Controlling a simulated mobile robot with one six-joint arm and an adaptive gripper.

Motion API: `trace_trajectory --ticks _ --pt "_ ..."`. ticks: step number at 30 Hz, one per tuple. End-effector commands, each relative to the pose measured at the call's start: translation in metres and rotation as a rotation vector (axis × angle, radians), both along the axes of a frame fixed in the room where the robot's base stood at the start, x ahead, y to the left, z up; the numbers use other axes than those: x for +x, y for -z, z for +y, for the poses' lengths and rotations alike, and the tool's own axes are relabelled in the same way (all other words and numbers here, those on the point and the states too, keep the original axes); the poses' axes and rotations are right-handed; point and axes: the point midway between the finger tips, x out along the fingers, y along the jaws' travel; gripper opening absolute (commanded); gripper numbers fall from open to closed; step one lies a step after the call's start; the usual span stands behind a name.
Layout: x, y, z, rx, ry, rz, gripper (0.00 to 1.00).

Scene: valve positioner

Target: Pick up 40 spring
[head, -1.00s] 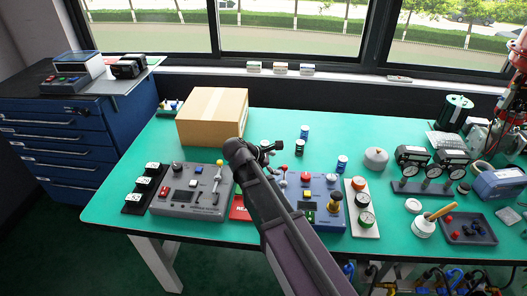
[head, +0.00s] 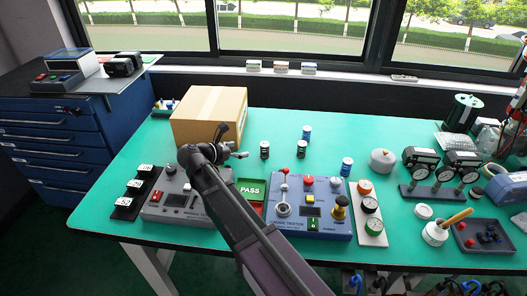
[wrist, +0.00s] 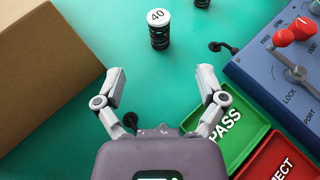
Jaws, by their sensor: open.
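The 40 spring (wrist: 159,30) is a dark coil with a white top marked 40. It stands upright on the green table near the top of the wrist view. In the head view it appears to be the dark cylinder (head: 264,150) right of the cardboard box; its label is too small to read there. My gripper (wrist: 162,70) is open and empty, with its fingers spread. The spring stands beyond the fingertips, roughly in line with the gap, and is not touched. In the head view my gripper (head: 236,144) is above the table, left of the spring.
The cardboard box (head: 209,117) stands close on the left. The green PASS tray (head: 252,189) and red reject tray (wrist: 284,158) lie below right. The blue gauge tester (head: 312,222) with levers is at right. More cylinders (head: 306,160) stand farther right.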

Motion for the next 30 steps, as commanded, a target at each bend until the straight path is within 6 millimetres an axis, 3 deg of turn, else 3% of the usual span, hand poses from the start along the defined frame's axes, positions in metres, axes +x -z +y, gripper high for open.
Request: trace_trajectory --ticks 5,19,30 --pt "0.007 0.006 -0.006 0.001 0.001 0.000 0.90" --pt "0.051 0.031 -0.045 0.001 0.000 0.000 0.90" --pt "0.058 0.033 -0.051 0.001 -0.002 0.001 0.90"
